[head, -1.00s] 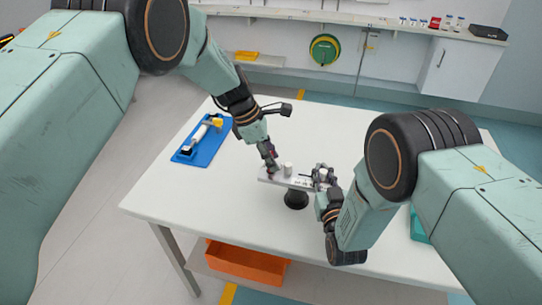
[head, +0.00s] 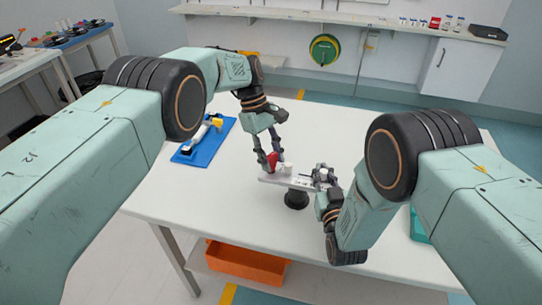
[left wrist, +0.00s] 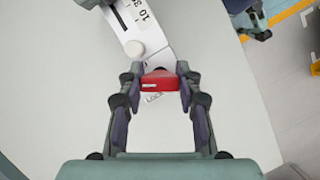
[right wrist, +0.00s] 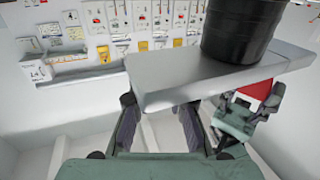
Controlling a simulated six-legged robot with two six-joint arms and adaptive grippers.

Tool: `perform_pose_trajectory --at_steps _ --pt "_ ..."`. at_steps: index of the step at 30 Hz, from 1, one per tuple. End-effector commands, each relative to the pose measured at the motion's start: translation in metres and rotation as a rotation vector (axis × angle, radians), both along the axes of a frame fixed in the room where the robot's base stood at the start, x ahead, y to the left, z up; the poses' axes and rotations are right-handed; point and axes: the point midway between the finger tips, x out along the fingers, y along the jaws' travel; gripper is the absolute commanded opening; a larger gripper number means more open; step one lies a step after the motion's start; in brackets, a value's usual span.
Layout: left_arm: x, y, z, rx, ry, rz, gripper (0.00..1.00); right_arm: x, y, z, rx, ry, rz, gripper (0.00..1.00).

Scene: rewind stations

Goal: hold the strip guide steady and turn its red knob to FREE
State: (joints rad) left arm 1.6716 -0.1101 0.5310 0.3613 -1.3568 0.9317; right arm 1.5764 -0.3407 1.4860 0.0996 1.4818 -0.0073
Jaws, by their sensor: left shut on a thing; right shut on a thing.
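The strip guide is a grey plate (head: 300,185) on a short black post (head: 296,199) on the white table. Its red knob (head: 274,159) is at the plate's left end. My left gripper (head: 268,163) is shut on the knob; the left wrist view shows the knob (left wrist: 160,82) between the fingers, beside a partly covered label that seems to read LOCK. My right gripper (head: 322,178) is shut on the plate's other end. The plate (right wrist: 190,78) fills the middle of the right wrist view and hides those fingertips.
A blue tray (head: 205,142) with a white and yellow tool lies on the table's left. A teal item (head: 418,226) lies at the right, partly behind my right arm. An orange bin (head: 246,264) sits below the table. The table around the guide is clear.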

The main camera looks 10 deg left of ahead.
Motion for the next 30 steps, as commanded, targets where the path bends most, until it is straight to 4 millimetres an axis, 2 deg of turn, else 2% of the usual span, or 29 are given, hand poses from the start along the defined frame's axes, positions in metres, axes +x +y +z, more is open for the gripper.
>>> perform_pose_trajectory --at_steps 1,10,27,28,30 --pt "0.0016 0.0041 -0.0007 0.006 -0.004 -0.017 0.03 0.0002 -0.0051 -0.0014 0.000 0.004 -0.013 0.00" --pt "0.0008 0.0048 -0.0002 0.008 -0.002 -0.098 0.03 0.0002 -0.0049 -0.0015 0.000 0.004 -0.013 0.00" --pt "0.0000 0.0057 0.0001 0.009 0.000 -0.114 0.03 0.0001 -0.0049 -0.0018 0.000 0.005 -0.012 0.00" --pt "0.0000 0.0057 0.0001 0.010 0.001 -0.114 0.37 0.0001 -0.0049 -0.0019 0.000 0.006 -0.013 0.00" --pt "-0.0002 0.0052 0.0001 0.008 0.000 -0.115 0.43 0.0000 -0.0046 -0.0018 0.000 0.005 -0.012 0.00"
